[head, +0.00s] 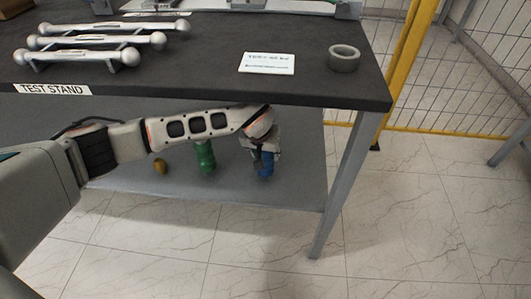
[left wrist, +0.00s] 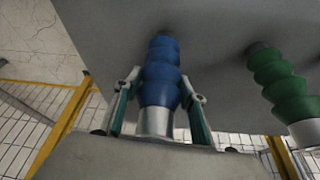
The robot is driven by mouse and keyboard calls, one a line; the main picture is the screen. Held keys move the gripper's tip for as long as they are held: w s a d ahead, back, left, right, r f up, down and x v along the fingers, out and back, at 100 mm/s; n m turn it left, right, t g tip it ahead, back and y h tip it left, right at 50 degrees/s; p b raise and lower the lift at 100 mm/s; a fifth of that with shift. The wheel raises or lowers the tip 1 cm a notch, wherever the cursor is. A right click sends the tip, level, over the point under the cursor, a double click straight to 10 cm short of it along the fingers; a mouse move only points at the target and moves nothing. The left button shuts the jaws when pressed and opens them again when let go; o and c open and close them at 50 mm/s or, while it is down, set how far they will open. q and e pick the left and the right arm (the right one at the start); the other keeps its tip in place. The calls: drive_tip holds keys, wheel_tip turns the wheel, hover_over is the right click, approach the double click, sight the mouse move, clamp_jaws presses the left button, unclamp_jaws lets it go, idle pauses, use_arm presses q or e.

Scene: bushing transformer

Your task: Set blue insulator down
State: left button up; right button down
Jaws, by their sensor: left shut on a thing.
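The blue insulator (head: 266,166) is at the right part of the lower shelf, under the tabletop. My left gripper (head: 263,152) is shut on it from above. In the left wrist view the blue ribbed body (left wrist: 161,72) with its silver end sits between the two fingers of the left gripper (left wrist: 159,88). Its far end is at the grey shelf surface with a dark shadow around it; I cannot tell whether it touches. My right gripper is not in view.
A green insulator (head: 206,157) stands on the lower shelf (head: 295,184), left of the blue one. A small yellow-brown object (head: 160,166) is farther left. The black tabletop (head: 215,85) overhangs my arm. A table leg (head: 343,185) stands to the right.

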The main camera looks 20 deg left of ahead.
use_arm(q)
drive_tip(key=o, duration=1.4)
drive_tip(key=shift+f, duration=0.15)
drive_tip(key=shift+o, duration=0.5)
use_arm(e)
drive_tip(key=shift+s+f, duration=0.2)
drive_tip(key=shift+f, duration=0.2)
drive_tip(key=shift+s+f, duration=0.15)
use_arm(q)
wheel_tip(320, 180, up, 3)
drive_tip(key=shift+s+f+p, duration=0.15)
drive_tip(key=shift+p, duration=0.5)
drive_tip(key=s+d+f+p, duration=0.1)
drive_tip(key=s+p, duration=0.3)
drive_tip(key=s, duration=0.8)
drive_tip(key=shift+d+f, duration=0.2)
drive_tip(key=shift+d, duration=0.25)
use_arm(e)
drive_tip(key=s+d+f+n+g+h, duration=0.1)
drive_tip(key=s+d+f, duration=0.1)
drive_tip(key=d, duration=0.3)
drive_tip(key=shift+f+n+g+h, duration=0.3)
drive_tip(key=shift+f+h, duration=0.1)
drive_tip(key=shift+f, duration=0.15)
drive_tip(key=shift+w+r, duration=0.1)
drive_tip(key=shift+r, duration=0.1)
